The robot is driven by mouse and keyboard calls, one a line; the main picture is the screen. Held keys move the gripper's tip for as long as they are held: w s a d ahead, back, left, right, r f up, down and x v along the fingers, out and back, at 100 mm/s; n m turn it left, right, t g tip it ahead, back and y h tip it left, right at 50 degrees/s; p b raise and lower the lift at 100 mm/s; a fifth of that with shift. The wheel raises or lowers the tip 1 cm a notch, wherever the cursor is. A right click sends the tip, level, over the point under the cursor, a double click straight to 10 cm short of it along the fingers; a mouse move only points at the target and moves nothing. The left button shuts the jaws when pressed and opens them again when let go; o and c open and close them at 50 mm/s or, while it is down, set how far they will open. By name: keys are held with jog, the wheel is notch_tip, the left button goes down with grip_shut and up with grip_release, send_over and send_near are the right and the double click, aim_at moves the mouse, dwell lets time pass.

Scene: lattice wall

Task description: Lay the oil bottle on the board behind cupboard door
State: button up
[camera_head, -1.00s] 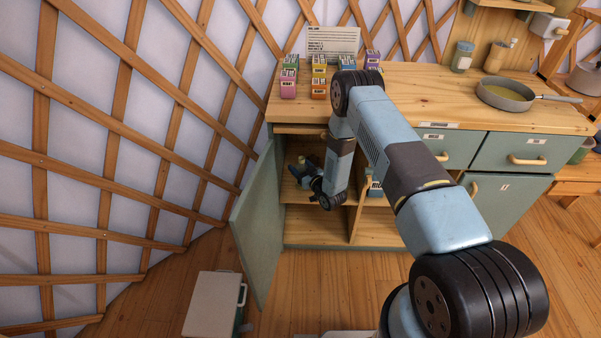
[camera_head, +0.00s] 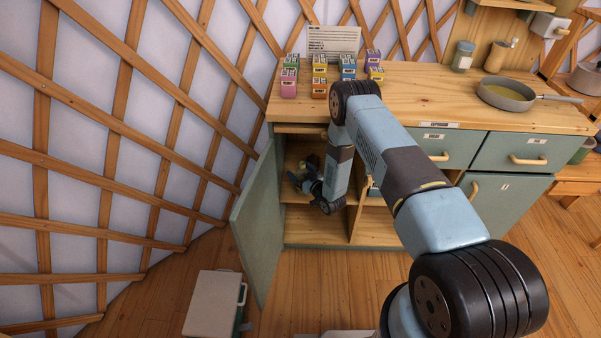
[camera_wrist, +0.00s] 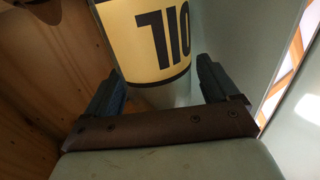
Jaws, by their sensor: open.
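The oil bottle (camera_wrist: 146,42) fills the top middle of the wrist view, its yellow label reading OIL upside down there. A small yellowish part inside the cupboard in the head view (camera_head: 313,160) may be the same bottle, mostly hidden by my arm. My gripper (camera_wrist: 158,85) is open, one finger on each side of the bottle's pale end, with no clear contact. In the head view my gripper (camera_head: 299,183) is inside the open left cupboard bay, above the wooden board (camera_head: 297,196). The green cupboard door (camera_head: 258,225) stands swung open at the left.
A vertical divider (camera_head: 356,215) bounds the bay at the right. Several coloured boxes (camera_head: 319,88) and a pan (camera_head: 505,95) stand on the counter (camera_head: 430,100). A pale-lidded box (camera_head: 212,303) is on the floor near the door. The lower compartment (camera_head: 310,225) looks empty.

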jog(key=v, duration=1.2)
dwell(0.6)
